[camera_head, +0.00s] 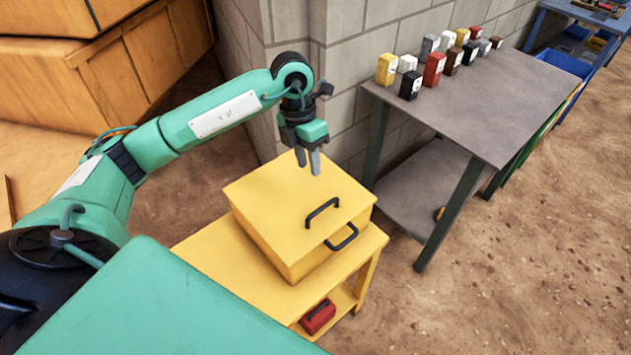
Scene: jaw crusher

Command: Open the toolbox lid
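The yellow toolbox (290,258) sits on a yellow stand (205,252). Its lid (275,200) lies flat and looks closed. One black handle (322,207) is on the lid near its front edge, and another black handle (346,238) is on the front side. My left gripper (308,163) is above the back part of the lid, pointing down, with its two fingers apart and nothing between them. It is behind the lid handle and does not appear to touch the toolbox. My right gripper is out of view.
A grey table (490,100) with several small coloured boxes stands at right. A block wall (345,60) rises behind the toolbox. A red case (318,316) sits on the stand's lower shelf. Wooden crates (130,65) are at the left. The dirt floor (480,295) at front right is clear.

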